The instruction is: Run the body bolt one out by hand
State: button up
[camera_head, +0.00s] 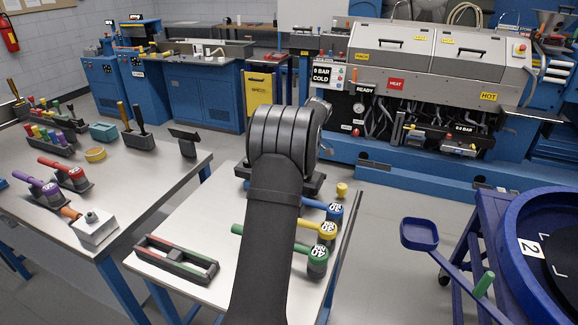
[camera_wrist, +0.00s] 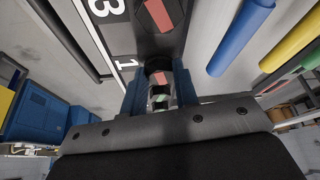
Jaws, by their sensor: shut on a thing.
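In the wrist view my gripper (camera_wrist: 160,95) has its two blue fingers closed around a small bolt-like part (camera_wrist: 158,78), dark with a reddish patch, which I take as body bolt one. The fingers hide most of its sides. The part lines up with a dark body (camera_wrist: 165,30) beside a white strip marked 3 and 1 (camera_wrist: 121,62). I cannot tell whether the bolt is still in its hole. In the head view my dark arm covers the middle of the bench and hides the gripper and bolt.
Blue (camera_head: 335,212), yellow (camera_head: 327,229) and green (camera_head: 317,257) handled tools lie on the bench, right of my arm. A dark tray (camera_head: 170,266) lies left. A small yellow piece (camera_head: 342,189) stands near the bench's right edge. A blue drum (camera_head: 535,235) stands far right.

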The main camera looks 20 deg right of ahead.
jog(key=shift+f, duration=0.25)
jog(key=o, duration=1)
jog(key=shift+r, duration=0.15)
jog(key=v, duration=1.7)
jog(key=shift+r, duration=0.25)
jog(key=shift+w+a+f, duration=0.1)
jog(key=shift+f, duration=0.05)
jog(key=x, duration=1.7)
